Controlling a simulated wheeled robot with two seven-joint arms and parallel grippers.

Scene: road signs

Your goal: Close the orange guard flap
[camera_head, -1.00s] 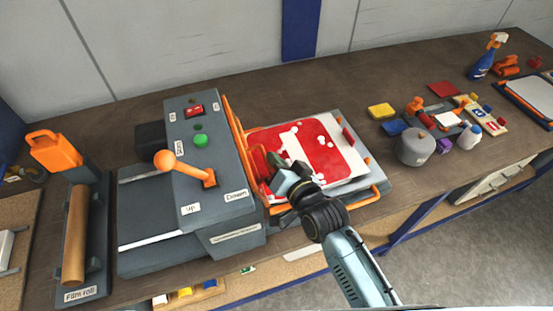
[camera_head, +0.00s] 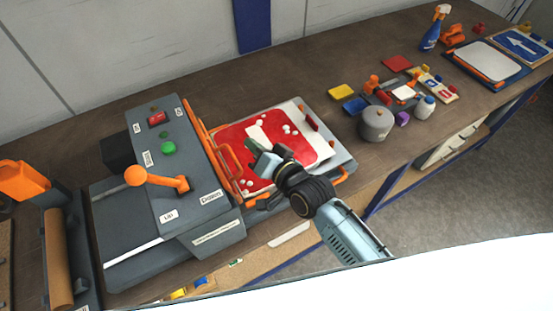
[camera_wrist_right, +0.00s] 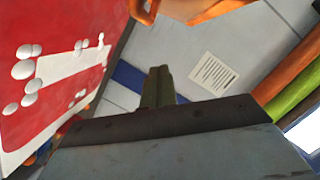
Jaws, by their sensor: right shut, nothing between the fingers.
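The orange guard flap (camera_head: 226,158) is an orange bar frame along the right side of the grey machine (camera_head: 185,190), beside the red sign. It stands raised; its exact angle is hard to tell. Orange parts at the top edge of the right wrist view may belong to it. My right gripper (camera_head: 256,157) is shut and empty, above the left part of the sign, just right of the flap. Contact with the flap cannot be made out. The closed fingertips also show in the right wrist view (camera_wrist_right: 158,86). My left gripper is not in view.
The red sign (camera_head: 313,148) with white marks lies on the machine's grey bed. An orange-knobbed lever (camera_head: 136,176) and a green button (camera_head: 168,148) are on the machine. A grey round pot (camera_head: 375,124) and small coloured items stand to the right.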

